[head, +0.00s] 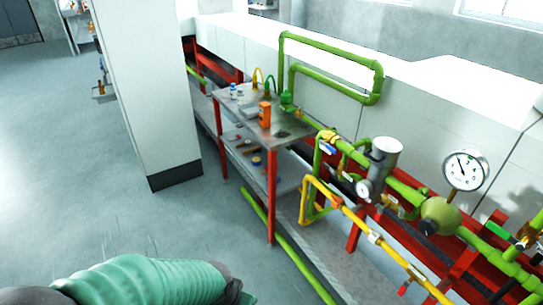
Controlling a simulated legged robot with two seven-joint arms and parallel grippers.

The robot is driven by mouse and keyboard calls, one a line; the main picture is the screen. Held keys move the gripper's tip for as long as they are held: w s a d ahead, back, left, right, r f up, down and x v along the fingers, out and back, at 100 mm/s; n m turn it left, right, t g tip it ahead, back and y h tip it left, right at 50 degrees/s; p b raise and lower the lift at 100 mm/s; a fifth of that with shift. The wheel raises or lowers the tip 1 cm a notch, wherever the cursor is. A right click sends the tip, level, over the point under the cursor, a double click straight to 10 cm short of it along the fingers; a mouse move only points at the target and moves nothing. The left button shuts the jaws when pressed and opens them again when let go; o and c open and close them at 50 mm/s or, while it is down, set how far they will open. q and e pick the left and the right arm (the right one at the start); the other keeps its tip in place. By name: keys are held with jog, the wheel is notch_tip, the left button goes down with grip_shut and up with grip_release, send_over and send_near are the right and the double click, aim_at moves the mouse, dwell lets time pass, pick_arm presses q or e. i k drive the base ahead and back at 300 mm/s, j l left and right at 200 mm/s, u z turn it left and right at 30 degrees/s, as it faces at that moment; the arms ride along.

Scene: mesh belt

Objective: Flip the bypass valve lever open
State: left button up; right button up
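A yellow pipe (350,214) branches below the green main pipe (405,190) at the right and runs down to the lower right. A small red lever (403,288) sits by its lower end. A blue lever (328,150) and a green lever (497,231) sit on other parts of the pipework. No label shows which lever is the bypass one. My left arm, in a ribbed teal sleeve (150,280), crosses the bottom left, well apart from the pipes. Its gripper fingers do not show. My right gripper is not in view.
A round white gauge (466,170) and a grey cylinder (386,152) stand on the pipework. A red-legged metal table (235,108) holds an orange device (265,113) and small items. A white pillar (150,90) stands left of it. The grey floor (60,170) at left is clear.

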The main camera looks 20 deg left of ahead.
aim_at(325, 165)
jog(key=i+u, duration=0.2)
jog(key=i+j+u, duration=0.1)
jog(key=i+j, duration=0.15)
jog(key=i, duration=0.2)
jog(key=i+j+u, duration=0.1)
jog(key=i+j, duration=0.15)
jog(key=i, duration=0.25)
